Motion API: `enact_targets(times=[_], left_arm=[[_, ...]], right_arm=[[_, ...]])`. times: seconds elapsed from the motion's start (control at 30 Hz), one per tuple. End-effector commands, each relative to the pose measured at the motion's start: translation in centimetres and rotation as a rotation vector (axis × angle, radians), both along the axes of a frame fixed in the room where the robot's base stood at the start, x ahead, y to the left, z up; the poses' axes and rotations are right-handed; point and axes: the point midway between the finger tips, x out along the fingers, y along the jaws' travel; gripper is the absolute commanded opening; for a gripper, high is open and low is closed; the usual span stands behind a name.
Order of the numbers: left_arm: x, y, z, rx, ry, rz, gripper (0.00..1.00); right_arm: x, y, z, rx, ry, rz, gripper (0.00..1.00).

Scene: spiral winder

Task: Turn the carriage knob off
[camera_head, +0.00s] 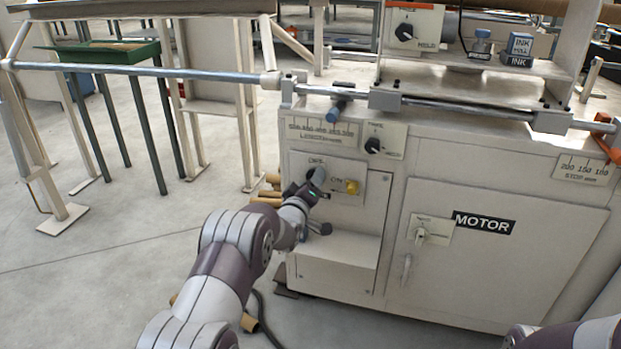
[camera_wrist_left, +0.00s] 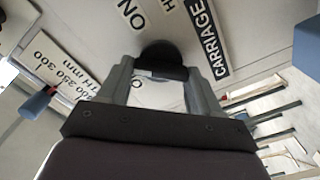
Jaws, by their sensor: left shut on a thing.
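The carriage knob (camera_wrist_left: 160,55) is a dark round knob on a white plate on the front of the winder. Which way the knob points is hard to tell. My right gripper is out of view.
A yellow button (camera_head: 352,187) is just right of the knob. Above are a black selector knob (camera_head: 373,145) and a blue-handled slider (camera_head: 338,110) on a rail. The motor door (camera_head: 480,265) with its own switch (camera_head: 420,236) is to the right. Cardboard tubes (camera_head: 268,194) lie low behind my wrist.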

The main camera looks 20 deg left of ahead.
Motion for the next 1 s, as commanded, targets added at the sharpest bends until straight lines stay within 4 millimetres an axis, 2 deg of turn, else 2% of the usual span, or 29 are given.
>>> enact_targets(times=[0.5, 1.0], left_arm=[[-0.1, 0.1, -0.2, -0.466, 0.020, 0.001, 0.33], [0.0, 0.1, -0.4, -0.711, 0.027, 0.001, 0.33]], right_arm=[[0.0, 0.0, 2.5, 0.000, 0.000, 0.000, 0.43], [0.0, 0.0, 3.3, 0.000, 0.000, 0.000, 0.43]])
